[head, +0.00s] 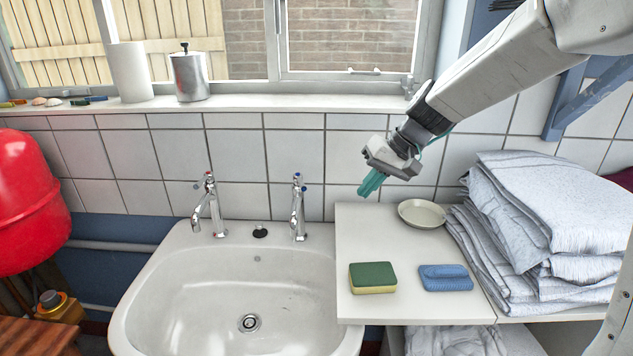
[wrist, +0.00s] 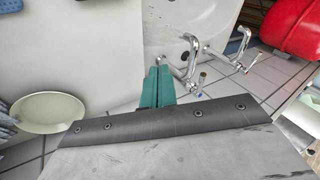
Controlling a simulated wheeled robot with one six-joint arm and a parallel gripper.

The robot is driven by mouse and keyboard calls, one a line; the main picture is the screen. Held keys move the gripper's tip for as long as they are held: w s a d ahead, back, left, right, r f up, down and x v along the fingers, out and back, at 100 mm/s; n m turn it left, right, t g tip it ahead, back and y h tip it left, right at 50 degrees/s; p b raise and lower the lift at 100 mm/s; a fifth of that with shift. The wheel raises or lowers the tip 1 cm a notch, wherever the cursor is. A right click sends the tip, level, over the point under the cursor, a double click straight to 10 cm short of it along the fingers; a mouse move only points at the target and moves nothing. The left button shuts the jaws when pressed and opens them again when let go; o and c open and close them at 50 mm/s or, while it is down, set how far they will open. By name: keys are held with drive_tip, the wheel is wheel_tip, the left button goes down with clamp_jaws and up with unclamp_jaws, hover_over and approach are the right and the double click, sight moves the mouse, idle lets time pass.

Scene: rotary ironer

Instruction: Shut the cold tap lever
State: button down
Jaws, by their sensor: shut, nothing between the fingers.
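Two chrome taps stand on the back rim of the white basin. The right one, with a blue mark on top, is the cold tap (head: 298,210); its lever (head: 298,178) is small and its exact angle is hard to tell. The cold tap is also the nearer one in the wrist view (wrist: 190,62), with a blue mark near its lever. The other tap (head: 212,208) stands to the left. My gripper (head: 370,186) has teal fingers, shut and empty, to the right of the cold tap and apart from it. The fingers also show in the wrist view (wrist: 156,86).
The basin (head: 190,285) is empty. Folded cloths (head: 540,220) are piled at right. The tiled wall and window sill (head: 250,101) are behind.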

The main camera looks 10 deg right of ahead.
sight(301, 185)
drive_tip(key=w+r+t, duration=0.2)
drive_tip(key=w+r, duration=0.1)
drive_tip(key=w, duration=0.4)
drive_tip(key=w+a+f+n+y, duration=0.1)
drive_tip(key=w+a+f, duration=0.2)
drive_tip(key=a+f, duration=0.3)
drive_tip(key=a, duration=0.4)
drive_tip(key=shift+f+n, duration=0.3)
drive_tip(key=shift+f, duration=0.1)
